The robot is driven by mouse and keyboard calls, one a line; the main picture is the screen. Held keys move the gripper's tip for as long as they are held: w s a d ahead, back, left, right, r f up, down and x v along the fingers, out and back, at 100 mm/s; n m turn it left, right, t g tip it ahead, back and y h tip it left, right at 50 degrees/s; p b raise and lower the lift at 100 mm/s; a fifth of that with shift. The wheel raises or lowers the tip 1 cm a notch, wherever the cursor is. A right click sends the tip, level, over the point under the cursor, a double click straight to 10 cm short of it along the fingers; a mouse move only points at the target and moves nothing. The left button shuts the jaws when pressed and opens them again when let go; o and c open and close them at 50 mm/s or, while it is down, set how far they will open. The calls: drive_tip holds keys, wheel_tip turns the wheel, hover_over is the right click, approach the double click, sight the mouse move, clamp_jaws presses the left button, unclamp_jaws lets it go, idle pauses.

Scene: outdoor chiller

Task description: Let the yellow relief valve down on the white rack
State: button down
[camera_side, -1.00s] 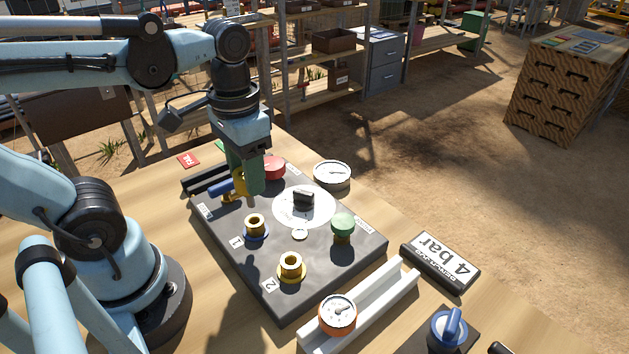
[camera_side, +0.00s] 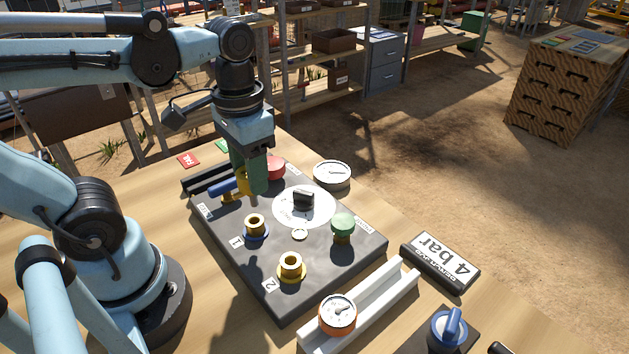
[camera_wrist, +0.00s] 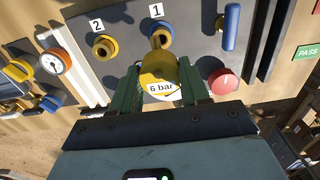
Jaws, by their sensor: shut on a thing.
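My gripper (camera_side: 257,188) is over the far left part of the dark panel, its green fingers pointing down. In the wrist view my gripper (camera_wrist: 157,92) is shut on the yellow relief valve (camera_wrist: 157,70), which has a "6 bar" label. In the side view the valve is mostly hidden by the fingers. It appears near the port marked 1 (camera_wrist: 160,36) in the wrist view; whether they touch I cannot tell. The white rack (camera_side: 385,292) lies along the panel's near right edge, with an orange-rimmed gauge (camera_side: 337,314) at its near end. The rack's far part is bare.
The panel (camera_side: 280,232) carries brass ports, a blue-handled valve (camera_side: 222,189), a red button (camera_side: 274,168), a black knob (camera_side: 303,200) and a green-capped fitting (camera_side: 343,228). A "4 bar" sign (camera_side: 440,262) and a blue-knobbed block (camera_side: 447,328) stand beyond the rack.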

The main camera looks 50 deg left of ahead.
drive_tip(key=w+d+m, duration=0.3)
drive_tip(key=w+d, duration=0.2)
drive_tip(key=d, duration=0.6)
drive_tip(key=w+d+m, duration=0.2)
drive_tip(key=w+d, duration=0.3)
drive_tip(key=d, duration=0.5)
drive_tip(key=shift+w+d+m, duration=0.3)
drive_tip(key=shift+d+m, duration=0.1)
drive_tip(key=shift+f, duration=0.15)
drive_tip(key=shift+f, duration=2.45)
drive_tip(key=shift+f, duration=0.3)
drive_tip(key=shift+f, duration=1.2)
drive_tip(key=shift+f, duration=1.05)
